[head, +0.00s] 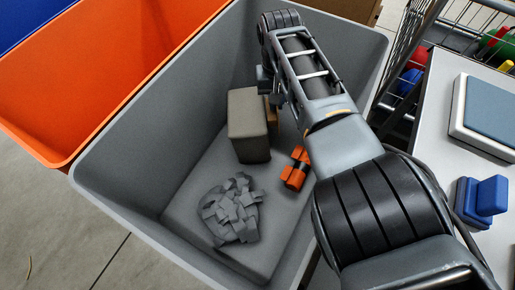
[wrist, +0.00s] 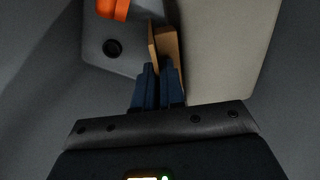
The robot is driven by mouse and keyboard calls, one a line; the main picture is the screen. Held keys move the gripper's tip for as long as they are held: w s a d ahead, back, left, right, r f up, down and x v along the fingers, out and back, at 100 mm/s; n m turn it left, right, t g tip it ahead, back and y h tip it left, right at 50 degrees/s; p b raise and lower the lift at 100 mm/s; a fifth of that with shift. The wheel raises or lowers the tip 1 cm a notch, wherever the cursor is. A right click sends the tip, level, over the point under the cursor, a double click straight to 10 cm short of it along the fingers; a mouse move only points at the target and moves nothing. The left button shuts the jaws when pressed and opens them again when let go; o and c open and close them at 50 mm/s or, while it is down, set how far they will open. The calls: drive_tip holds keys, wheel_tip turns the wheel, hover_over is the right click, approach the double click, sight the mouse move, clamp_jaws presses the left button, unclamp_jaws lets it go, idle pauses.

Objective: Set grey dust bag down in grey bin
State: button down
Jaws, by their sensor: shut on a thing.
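The grey dust bag (head: 248,125) is a boxy grey-beige block, upright inside the grey bin (head: 130,150). My gripper (head: 273,98) reaches down into the bin at the bag's right side. In the wrist view, my gripper's fingers (wrist: 158,72) are shut on a tan tab (wrist: 166,45) beside the bag's broad pale face (wrist: 230,50). The bag's underside is hidden, so I cannot tell whether it touches the bin floor.
Grey rubble (head: 232,208) and an orange part (head: 296,170) lie on the bin floor. An orange bin (head: 95,75) stands left. A white table (head: 430,150) with a blue block (head: 482,200) and a wire cart (head: 440,35) stand right.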

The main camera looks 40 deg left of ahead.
drive_tip(key=c, duration=1.1)
unclamp_jaws()
drive_tip(key=shift+c, duration=0.2)
wheel_tip(320, 180, up, 8)
drive_tip(key=p, duration=0.2)
drive_tip(key=shift+p, duration=0.4)
drive_tip(key=shift+a, duration=0.1)
